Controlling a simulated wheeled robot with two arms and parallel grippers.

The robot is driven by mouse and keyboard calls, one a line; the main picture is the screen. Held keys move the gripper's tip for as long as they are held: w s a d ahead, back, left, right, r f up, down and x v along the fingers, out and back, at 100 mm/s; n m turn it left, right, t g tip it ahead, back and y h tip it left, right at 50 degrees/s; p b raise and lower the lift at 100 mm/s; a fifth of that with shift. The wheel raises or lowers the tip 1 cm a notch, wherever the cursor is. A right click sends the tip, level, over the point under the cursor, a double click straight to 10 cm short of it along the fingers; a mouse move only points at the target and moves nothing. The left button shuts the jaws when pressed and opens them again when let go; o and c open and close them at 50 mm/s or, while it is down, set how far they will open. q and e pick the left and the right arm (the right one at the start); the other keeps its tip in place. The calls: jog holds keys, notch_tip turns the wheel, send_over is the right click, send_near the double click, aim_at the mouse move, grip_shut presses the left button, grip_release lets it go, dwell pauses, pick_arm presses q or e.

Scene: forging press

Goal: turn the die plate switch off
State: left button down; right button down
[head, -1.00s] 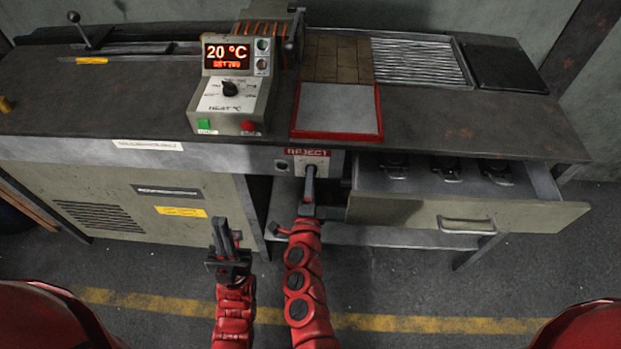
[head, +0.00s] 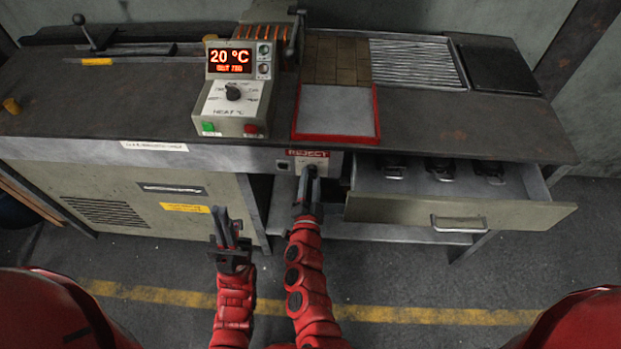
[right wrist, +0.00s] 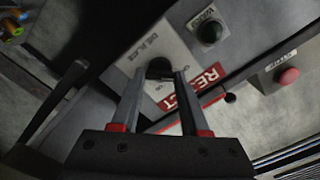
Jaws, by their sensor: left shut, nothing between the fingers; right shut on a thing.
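The die plate switch is a small black knob (right wrist: 159,68) on a pale plate lettered DIE PLATE, shown in the right wrist view. In the head view its plate (head: 313,164) sits on the bench front below the red REJECT label (head: 308,153). My right gripper (head: 309,172) reaches up to it, and the fingertips (right wrist: 164,76) are shut on the knob from both sides. The fingers hide part of the ON/OFF lettering, and I cannot tell which way the knob points. My left gripper (head: 230,226) is shut and empty, lower left, in front of the bench cabinet.
The heat controller (head: 236,92) reading 20 °C stands on the bench above. An open drawer (head: 460,205) juts out right of my right gripper. The floor in front is clear.

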jog(key=shift+f, duration=0.1)
dwell(0.4)
jog(key=shift+c, duration=2.1)
grip_release()
jog(key=s+p, duration=0.4)
jog(key=s, duration=1.3)
jog(key=shift+s+a, duration=0.25)
jog(key=shift+a, duration=0.1)
